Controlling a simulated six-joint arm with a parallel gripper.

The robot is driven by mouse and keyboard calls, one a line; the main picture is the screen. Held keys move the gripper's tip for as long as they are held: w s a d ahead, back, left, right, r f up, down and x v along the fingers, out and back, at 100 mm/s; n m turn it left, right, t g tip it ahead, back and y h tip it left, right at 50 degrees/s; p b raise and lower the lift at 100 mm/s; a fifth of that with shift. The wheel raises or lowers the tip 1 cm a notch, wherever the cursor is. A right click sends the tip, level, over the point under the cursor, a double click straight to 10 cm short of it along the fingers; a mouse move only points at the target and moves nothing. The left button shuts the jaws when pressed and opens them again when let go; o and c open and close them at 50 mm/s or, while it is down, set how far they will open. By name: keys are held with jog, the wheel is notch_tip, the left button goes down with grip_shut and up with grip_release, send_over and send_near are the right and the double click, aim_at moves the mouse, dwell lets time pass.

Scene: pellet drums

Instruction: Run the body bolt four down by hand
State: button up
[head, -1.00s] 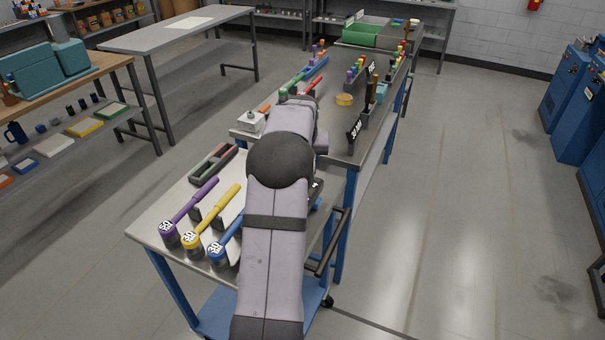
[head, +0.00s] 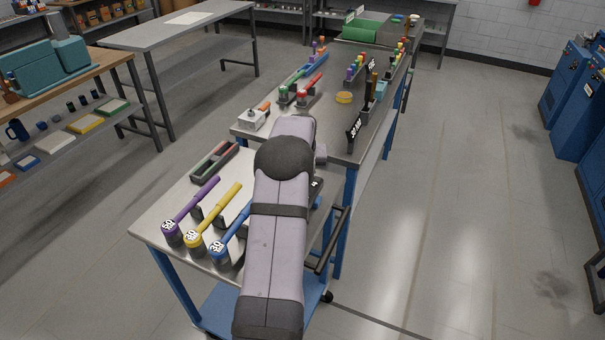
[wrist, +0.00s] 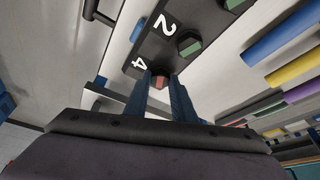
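In the wrist view a dark body plate (wrist: 160,38) carries white numerals 2 and 4. A bolt with a reddish hex head (wrist: 160,82), beside the 4, shows between my fingertips. My gripper (wrist: 161,88) is open, one dark blue finger on each side of that head; I cannot tell whether either finger touches it. A green-topped bolt (wrist: 189,43) sits beside the 2, and another green one (wrist: 232,4) is at the top edge. In the head view my arm hides the gripper and most of the plate; only a dark edge (head: 316,189) shows.
Purple (head: 190,210), yellow (head: 217,215) and blue (head: 229,235) wrenches lie left of my arm, near the cart's front edge. A tray with green and red inserts (head: 214,161) is behind them. A grey box (head: 253,119) and red and green tools (head: 309,91) stand farther back.

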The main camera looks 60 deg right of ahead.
jog(key=shift+c, duration=1.1)
jog(key=m, duration=0.1)
jog(key=m+g+b, duration=0.1)
jog(key=m, duration=0.1)
jog(key=shift+w+f, duration=0.1)
jog(key=shift+w, duration=0.15)
jog(key=shift+m+g+b, duration=0.5)
jog(key=shift+m+b, duration=0.05)
jog(key=shift+m, duration=0.45)
jog(key=o, duration=1.1)
jog(key=shift+c, duration=0.2)
